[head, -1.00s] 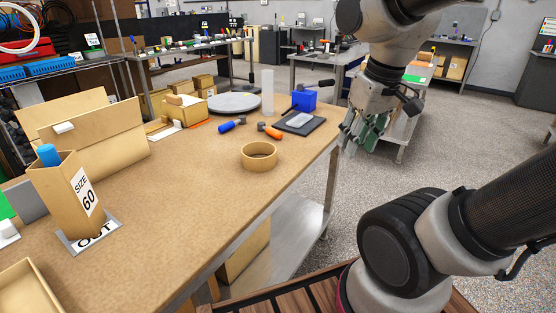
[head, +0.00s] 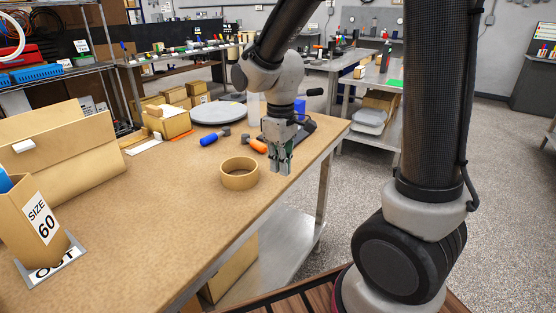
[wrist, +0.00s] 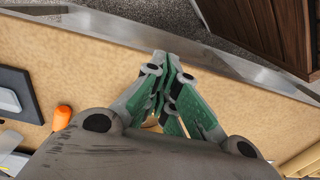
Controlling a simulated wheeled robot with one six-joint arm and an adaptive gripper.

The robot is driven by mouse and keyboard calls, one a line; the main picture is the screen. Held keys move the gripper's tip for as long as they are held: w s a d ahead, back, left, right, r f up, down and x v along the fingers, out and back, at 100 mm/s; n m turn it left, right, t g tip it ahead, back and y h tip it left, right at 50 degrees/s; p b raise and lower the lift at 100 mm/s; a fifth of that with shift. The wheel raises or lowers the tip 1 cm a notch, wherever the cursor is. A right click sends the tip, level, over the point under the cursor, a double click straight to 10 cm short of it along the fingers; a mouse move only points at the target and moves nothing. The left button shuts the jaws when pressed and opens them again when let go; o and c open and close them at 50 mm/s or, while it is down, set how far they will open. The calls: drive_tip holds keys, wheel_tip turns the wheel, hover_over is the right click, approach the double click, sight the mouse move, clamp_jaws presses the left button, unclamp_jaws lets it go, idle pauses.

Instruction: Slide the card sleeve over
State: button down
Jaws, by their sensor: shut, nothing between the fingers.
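A short, wide tan ring (head: 239,173), which looks like the card sleeve, lies flat on the brown table (head: 150,215) near its right edge. Its centre is open and empty. My gripper (head: 281,172) points down over the table, just right of the ring and apart from it in the head view. Its fingers are shut with nothing between them. In the wrist view my gripper's green-padded fingers (wrist: 172,65) meet, and they and the wrist hide nearly all of the ring. I cannot tell the height of the fingertips above the table.
A tall card box marked SIZE 60 (head: 38,222) stands on the OUT plate at the left. Blue-handled (head: 214,137) and orange-handled (head: 254,145) tools lie behind the ring. A grey round disc (head: 218,113) is farther back. The table middle is clear.

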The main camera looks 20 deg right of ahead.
sight(222, 161)
drive_tip(key=f, duration=0.2)
drive_tip(key=w+a+f, duration=0.1)
drive_tip(key=f, duration=0.1)
drive_tip(key=w+f, duration=0.1)
drive_tip(key=f, duration=0.1)
drive_tip(key=shift+w+a+f, duration=0.2)
drive_tip(key=shift+a+f, duration=0.05)
drive_tip(key=shift+a, duration=0.15)
drive_tip(key=shift+w+a, duration=0.25)
drive_tip(key=shift+w, duration=0.15)
drive_tip(key=w+a, duration=0.3)
drive_tip(key=w, duration=0.1)
drive_tip(key=w+a, duration=0.4)
drive_tip(key=w, duration=0.1)
drive_tip(key=w+a, duration=0.3)
drive_tip(key=w, duration=0.2)
drive_tip(key=shift+w+a, duration=0.1)
drive_tip(key=shift+a, duration=0.05)
